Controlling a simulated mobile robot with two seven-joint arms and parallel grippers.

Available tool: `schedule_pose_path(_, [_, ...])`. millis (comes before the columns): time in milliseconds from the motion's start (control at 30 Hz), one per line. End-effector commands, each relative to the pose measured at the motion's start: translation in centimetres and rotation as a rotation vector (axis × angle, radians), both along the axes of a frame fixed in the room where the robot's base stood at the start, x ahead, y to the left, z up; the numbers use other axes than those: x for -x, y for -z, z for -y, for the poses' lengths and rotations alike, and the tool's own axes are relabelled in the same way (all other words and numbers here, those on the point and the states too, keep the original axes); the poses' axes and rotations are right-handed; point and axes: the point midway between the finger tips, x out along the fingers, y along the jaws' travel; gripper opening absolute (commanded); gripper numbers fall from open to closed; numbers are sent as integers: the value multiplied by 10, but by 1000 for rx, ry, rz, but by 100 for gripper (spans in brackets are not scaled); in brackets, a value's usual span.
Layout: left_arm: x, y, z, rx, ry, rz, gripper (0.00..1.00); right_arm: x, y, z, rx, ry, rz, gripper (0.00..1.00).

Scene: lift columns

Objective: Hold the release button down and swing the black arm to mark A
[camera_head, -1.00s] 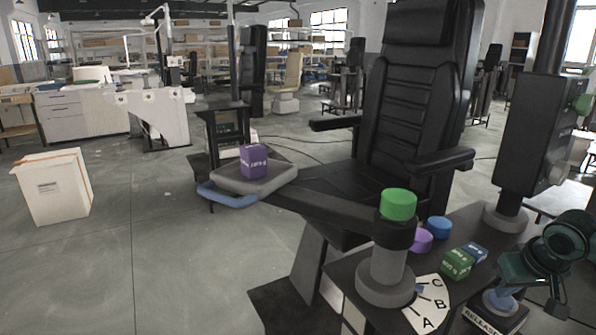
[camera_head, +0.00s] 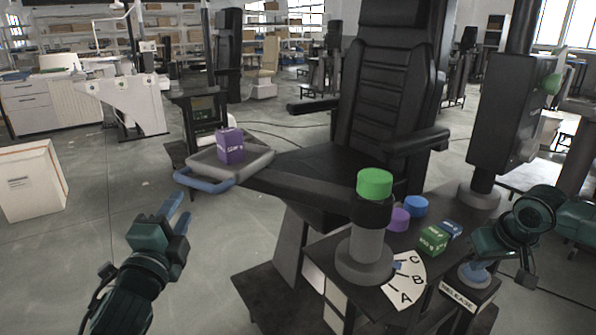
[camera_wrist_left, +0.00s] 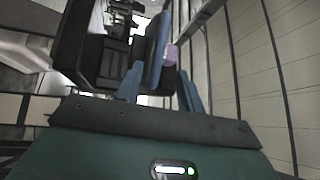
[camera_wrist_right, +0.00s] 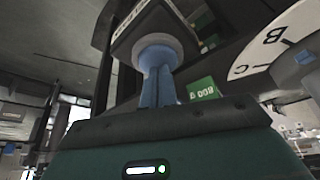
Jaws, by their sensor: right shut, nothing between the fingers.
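The black arm (camera_head: 305,188) runs left from a grey post with a green cap (camera_head: 374,183) to a tray (camera_head: 255,164) with a blue handle (camera_head: 205,182). The lettered plate (camera_head: 411,284) shows A, B and C; a small blue pointer (camera_head: 397,265) is by C. My left gripper (camera_head: 182,212) is open and empty, below and in front of the handle, apart from it. In the left wrist view the handle (camera_wrist_left: 157,50) lies ahead between its fingers. My right gripper (camera_head: 474,268) is shut, its fingertips at the RELEASE box (camera_head: 462,297).
A purple box (camera_head: 230,147) stands on the tray. Green (camera_head: 433,241) and blue (camera_head: 451,229) blocks and purple (camera_head: 399,219) and blue (camera_head: 416,206) knobs are beside the post. A black chair (camera_head: 385,100) stands behind. Floor left of the tray is open, with a white bin (camera_head: 30,182).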

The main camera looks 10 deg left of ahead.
Motion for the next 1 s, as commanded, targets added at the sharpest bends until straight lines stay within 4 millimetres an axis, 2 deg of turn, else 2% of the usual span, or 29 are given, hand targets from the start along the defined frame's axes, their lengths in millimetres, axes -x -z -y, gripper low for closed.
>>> schedule_pose_path(300, [-61,-11,-4,4,1,1,38,1,3,0,1,0,-6,0])
schedule_pose_path(500, [-92,-16,-5,5,2,-2,38,1,3,0,1,0,-6,0])
schedule_pose_path(700, [-105,-17,-6,7,3,-2,38,1,2,0,1,0,-6,0])
schedule_pose_path(1000, [-106,-17,-6,6,3,-3,36,1,2,0,1,0,-6,0])
